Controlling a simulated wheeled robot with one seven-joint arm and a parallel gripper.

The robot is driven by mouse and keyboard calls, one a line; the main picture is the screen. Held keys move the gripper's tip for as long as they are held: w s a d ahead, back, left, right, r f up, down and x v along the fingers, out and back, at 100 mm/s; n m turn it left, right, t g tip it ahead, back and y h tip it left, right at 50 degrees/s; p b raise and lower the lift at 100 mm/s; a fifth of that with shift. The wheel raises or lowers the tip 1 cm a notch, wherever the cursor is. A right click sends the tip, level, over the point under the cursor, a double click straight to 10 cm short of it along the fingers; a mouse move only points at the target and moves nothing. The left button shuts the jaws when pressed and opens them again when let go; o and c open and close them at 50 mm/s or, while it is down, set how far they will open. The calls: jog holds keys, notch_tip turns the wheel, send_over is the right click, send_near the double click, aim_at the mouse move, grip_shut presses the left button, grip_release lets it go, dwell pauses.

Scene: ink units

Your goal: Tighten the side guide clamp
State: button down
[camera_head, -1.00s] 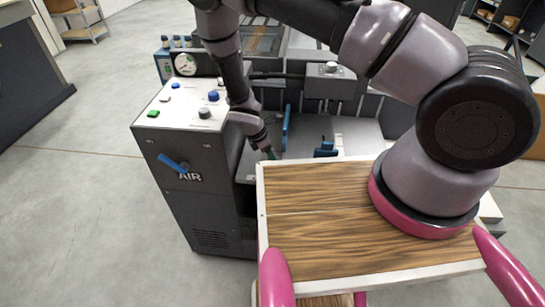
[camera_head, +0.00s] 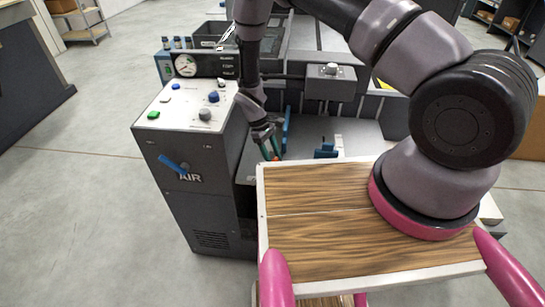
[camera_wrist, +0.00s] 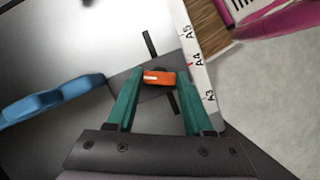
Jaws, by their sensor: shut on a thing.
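The side guide clamp shows as an orange knob (camera_wrist: 159,77) with a white mark on a dark grey plate in the wrist view. My gripper (camera_wrist: 159,79) has its green fingers on either side of the knob, closed on it. In the head view my gripper (camera_head: 272,150) points down behind the wooden board's far left corner; the knob is mostly hidden there. A blue guide (camera_wrist: 60,97) lies left of the fingers in the wrist view. In the head view an upright blue guide (camera_head: 287,128) stands just right of my gripper.
A white scale (camera_wrist: 202,80) marked A3, A4 and A5 runs right of the knob, with a red mark near A4. The grey machine's control panel (camera_head: 190,103), with buttons and a blue AIR lever (camera_head: 174,164), stands close left. A second blue piece (camera_head: 326,150) sits right.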

jog(key=shift+w+d+m+g+y, duration=0.1)
jog(key=shift+m+g+y, duration=0.35)
jog(key=shift+m, duration=1.25)
jog(key=shift+c, duration=1.4)
grip_release()
jog(key=v, duration=1)
jog(key=shift+w+r, duration=0.2)
jog(key=shift+r, duration=0.2)
jog(key=shift+r, duration=0.1)
